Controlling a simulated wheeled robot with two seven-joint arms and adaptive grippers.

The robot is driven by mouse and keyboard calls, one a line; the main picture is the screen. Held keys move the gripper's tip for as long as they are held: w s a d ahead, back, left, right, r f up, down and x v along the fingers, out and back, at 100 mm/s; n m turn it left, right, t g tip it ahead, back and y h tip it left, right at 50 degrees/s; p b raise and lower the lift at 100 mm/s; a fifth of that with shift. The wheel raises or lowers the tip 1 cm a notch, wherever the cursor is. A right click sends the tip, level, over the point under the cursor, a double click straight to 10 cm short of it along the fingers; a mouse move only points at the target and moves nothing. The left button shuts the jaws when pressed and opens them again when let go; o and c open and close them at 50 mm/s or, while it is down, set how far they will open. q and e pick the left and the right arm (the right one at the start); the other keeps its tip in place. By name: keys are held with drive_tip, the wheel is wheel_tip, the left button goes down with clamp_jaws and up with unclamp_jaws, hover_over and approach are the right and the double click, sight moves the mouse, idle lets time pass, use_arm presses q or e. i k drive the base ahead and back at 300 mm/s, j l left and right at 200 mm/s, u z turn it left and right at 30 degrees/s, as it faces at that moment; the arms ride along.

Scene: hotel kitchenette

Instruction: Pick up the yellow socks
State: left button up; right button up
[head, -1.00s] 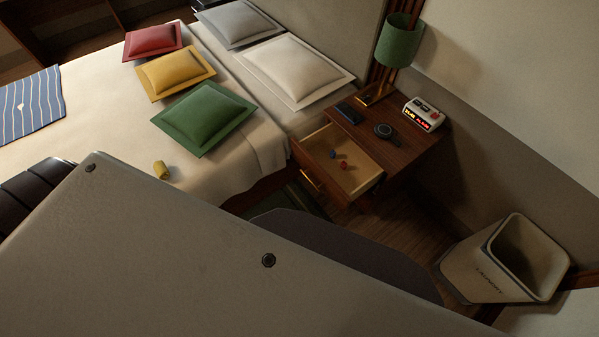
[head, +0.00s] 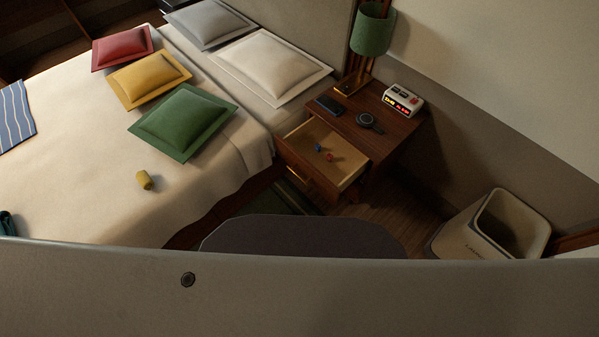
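The yellow socks (head: 145,180) are a small rolled bundle lying on the cream bed cover (head: 75,120), near the bed's front right part, in front of the green pillow. Nothing touches them. Neither of my grippers shows in the head view. A large grey surface across the bottom of the view hides whatever lies below it.
Red, yellow and green pillows (head: 182,121) lie on the bed. A wooden nightstand (head: 400,131) has its drawer (head: 350,172) open, with small red and blue items inside. A laundry bin (head: 463,238) stands at the right. A dark teal item (head: 6,224) shows at the left edge.

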sight(142, 177)
drive_tip(key=u, duration=1.7)
